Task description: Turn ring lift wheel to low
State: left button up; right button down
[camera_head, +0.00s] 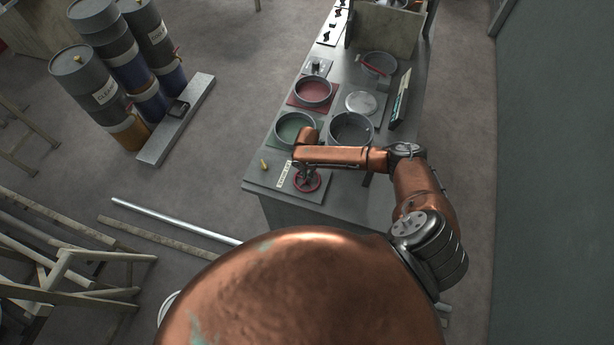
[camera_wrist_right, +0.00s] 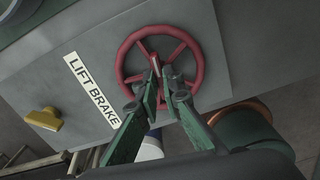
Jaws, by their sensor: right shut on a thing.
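A red spoked wheel (camera_head: 317,186) is mounted at the near end of the grey bench, beside a white label. It also shows in the right wrist view (camera_wrist_right: 201,70), where the label (camera_wrist_right: 91,90) reads "LIFT BRAKE". My right gripper (camera_wrist_right: 159,75) has its two green-sided fingers at the middle of the wheel, shut on a part of it. Whether that part is the hub or a spoke is hard to tell. In the head view my right gripper (camera_head: 303,175) is over the wheel, partly hidden by my arm. My left gripper is not in view.
A yellow knob (camera_wrist_right: 44,119) stands left of the label. Farther along the bench are a green-lined pan (camera_head: 283,128), a red-lined pan (camera_head: 313,90), a dark pot (camera_head: 351,128) and a lid (camera_head: 361,103). Drums (camera_head: 85,80) stand on the floor at left.

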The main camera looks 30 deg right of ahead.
jog(key=n+b, duration=0.1)
jog(key=n, duration=0.3)
jog(key=shift+f+n, duration=0.15)
jog(key=shift+n, duration=0.15)
jog(key=shift+s+n+b, duration=0.1)
jog(key=shift+n+b, duration=0.5)
jog(key=shift+n, duration=1.3)
jog(key=c, duration=2.1)
grip_release()
jog(key=shift+r, duration=0.25)
notch_tip(320, 180, up, 12)
jog(key=shift+f, duration=0.15)
